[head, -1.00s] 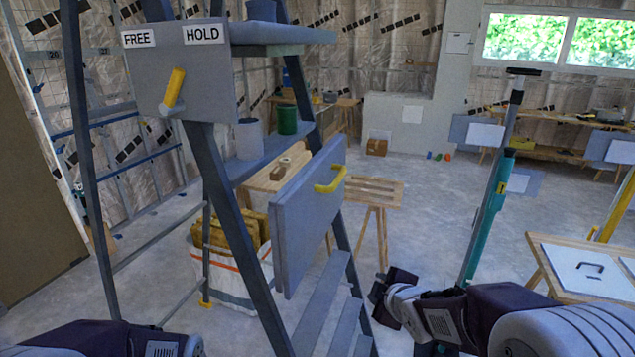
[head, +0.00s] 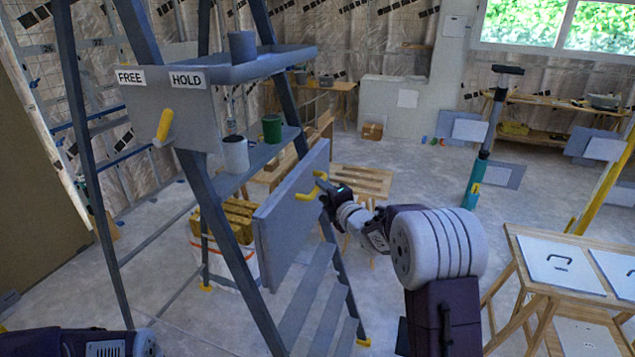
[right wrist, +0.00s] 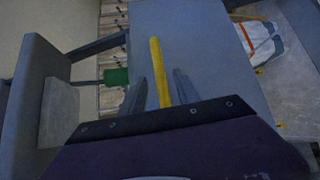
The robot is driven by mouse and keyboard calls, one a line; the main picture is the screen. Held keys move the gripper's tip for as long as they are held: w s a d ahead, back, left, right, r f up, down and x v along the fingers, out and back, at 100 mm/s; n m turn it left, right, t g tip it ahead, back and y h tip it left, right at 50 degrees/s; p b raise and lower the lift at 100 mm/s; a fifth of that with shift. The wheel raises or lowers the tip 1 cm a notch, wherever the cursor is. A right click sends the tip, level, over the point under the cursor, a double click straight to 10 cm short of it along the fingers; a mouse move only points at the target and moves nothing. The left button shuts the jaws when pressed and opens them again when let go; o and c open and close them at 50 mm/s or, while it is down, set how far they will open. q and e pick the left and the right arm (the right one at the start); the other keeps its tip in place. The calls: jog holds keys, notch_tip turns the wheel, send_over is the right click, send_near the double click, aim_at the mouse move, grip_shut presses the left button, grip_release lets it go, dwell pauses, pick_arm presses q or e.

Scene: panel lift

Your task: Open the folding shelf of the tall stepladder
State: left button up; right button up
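The tall grey stepladder (head: 214,190) stands left of centre. Its folding shelf (head: 284,222) is a grey-blue panel hanging steeply, near upright, with a yellow handle (head: 310,192) on its face. A yellow lever (head: 164,126) on the plate under the labels FREE (head: 130,77) and HOLD (head: 187,80) points up, leaning slightly toward HOLD. My right gripper (head: 322,188) is at the yellow handle. In the right wrist view its open fingers (right wrist: 160,92) stand on either side of the handle (right wrist: 159,70), with gaps visible. My left arm shows at bottom left; its gripper is out of view.
A dark cup (head: 242,47) stands on the ladder's top tray. A white can (head: 235,155) and green can (head: 272,129) stand on the tier below. A white sack (head: 228,262) sits behind the ladder.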

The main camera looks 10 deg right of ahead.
jog(key=p+x, duration=0.1)
jog(key=x, duration=0.3)
jog(key=shift+w+f, duration=0.1)
jog(key=shift+w, duration=0.15)
jog(key=shift+s, duration=0.15)
grip_shut()
dwell(1.0)
